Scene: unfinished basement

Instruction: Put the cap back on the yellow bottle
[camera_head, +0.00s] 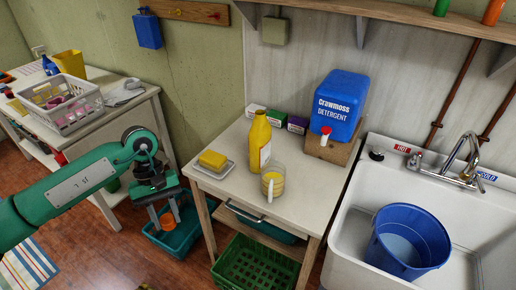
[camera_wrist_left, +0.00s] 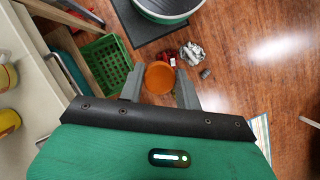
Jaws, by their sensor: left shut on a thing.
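The yellow bottle (camera_head: 260,143) stands upright on the small white table. No cap shows on its neck. My left gripper (camera_head: 166,220) is to the left of the table and its fingers point down. It is shut on an orange cap (camera_head: 167,225), which also shows between the fingers in the left wrist view (camera_wrist_left: 160,78). The cap is held away from the bottle, over the floor side of the table. My right gripper does not show.
On the white table (camera_head: 232,194) are a yellow sponge on a dish (camera_head: 213,160), a measuring cup (camera_head: 272,184) of yellow liquid and a blue detergent container (camera_head: 341,103). A sink with a blue bucket (camera_head: 408,241) is at right. A green crate (camera_head: 256,265) sits below.

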